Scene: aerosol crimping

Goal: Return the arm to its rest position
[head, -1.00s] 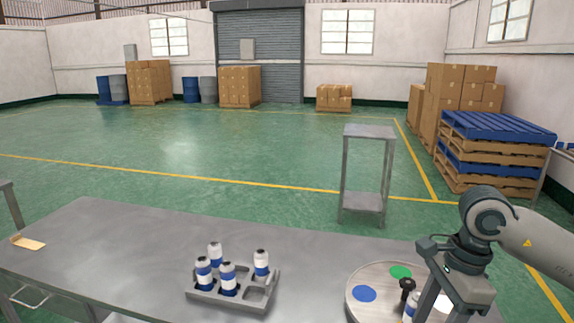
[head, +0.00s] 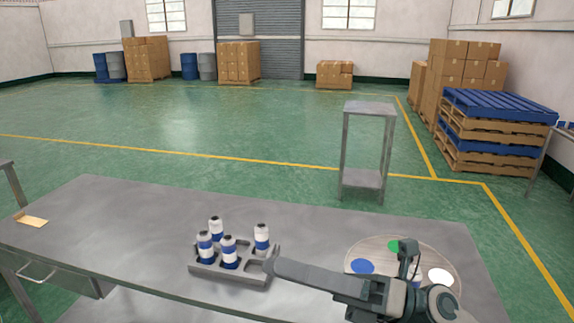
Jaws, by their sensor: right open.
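My right gripper (head: 274,266) shows side-on, low over the table. Its long dark fingers point left, with the tips by the right edge of a grey rack (head: 205,271). The fingers are open and hold nothing that I can see. My right wrist is at the lower right, over a round turntable (head: 375,244) with blue, green and white discs. A little blue and white, seemingly a can (head: 416,284), shows there, mostly hidden by my arm. Blue and white cans with dark tops (head: 229,252) stand upright in the rack. My left gripper is not in view.
The grey metal table (head: 110,215) is clear on its left apart from a small tan piece (head: 32,221). A metal stand (head: 368,108) is on the green floor beyond it. Stacked pallets (head: 497,130) and boxes (head: 462,75) stand farther right.

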